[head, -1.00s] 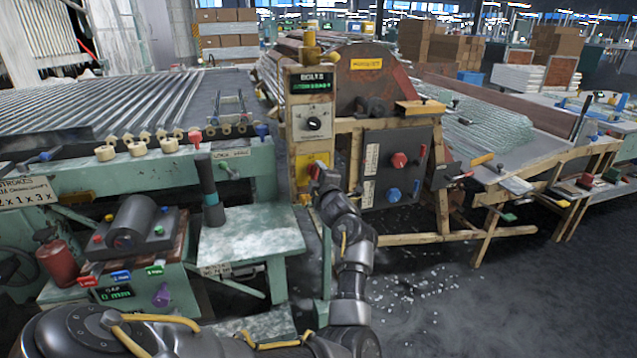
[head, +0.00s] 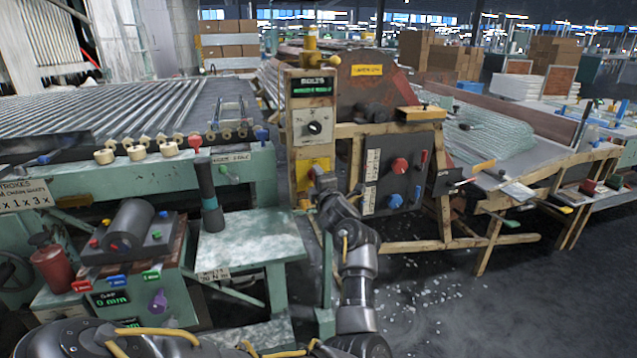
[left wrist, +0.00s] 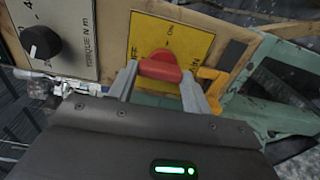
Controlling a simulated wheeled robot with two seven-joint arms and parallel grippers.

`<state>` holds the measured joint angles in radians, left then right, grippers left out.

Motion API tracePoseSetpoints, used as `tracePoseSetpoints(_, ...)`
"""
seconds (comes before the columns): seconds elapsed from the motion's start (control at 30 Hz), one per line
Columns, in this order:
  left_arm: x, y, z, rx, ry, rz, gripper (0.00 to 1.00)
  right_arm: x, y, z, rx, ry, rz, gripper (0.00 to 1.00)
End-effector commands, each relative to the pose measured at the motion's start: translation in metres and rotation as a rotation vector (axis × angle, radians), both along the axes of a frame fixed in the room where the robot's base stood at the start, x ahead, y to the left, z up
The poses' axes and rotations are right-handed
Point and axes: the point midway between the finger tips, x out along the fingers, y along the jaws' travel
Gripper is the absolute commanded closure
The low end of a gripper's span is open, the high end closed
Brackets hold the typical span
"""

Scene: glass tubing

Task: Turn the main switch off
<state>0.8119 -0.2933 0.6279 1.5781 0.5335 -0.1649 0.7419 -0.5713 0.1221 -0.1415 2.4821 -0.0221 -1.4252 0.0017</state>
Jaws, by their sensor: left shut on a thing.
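The main switch is a red handle (left wrist: 160,68) on a yellow plate (left wrist: 196,45) with ON and OFF marks, seen in the left wrist view. My left gripper (left wrist: 161,78) is shut on the red handle, with a finger at each end of it. In the head view the yellow plate (head: 303,172) sits low on the wooden-framed post, and my left gripper (head: 324,182) is in front of it, hiding the handle. My right gripper does not show in either view.
A black torque knob (left wrist: 40,42) is on the white panel beside the plate. A dark panel (head: 401,150) with a red knob (head: 400,165) and a blue knob (head: 395,201) stands to the right. A green table (head: 248,240) is at the left.

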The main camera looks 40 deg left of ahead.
Motion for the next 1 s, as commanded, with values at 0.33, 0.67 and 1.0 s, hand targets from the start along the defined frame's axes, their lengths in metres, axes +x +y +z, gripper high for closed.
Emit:
tracePoseSetpoints(0.33, 0.0, 0.0, -0.003, -0.004, 0.003, 0.002, 0.29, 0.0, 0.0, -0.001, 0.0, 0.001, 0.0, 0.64)
tracePoseSetpoints(0.67, 0.0, -0.001, -0.001, 0.001, 0.004, 0.0, 0.29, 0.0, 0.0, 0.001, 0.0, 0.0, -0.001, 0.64)
tracePoseSetpoints(1.0, 0.0, 0.0, 0.007, 0.224, 0.324, 0.001, 0.29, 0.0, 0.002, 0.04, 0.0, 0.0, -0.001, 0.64)
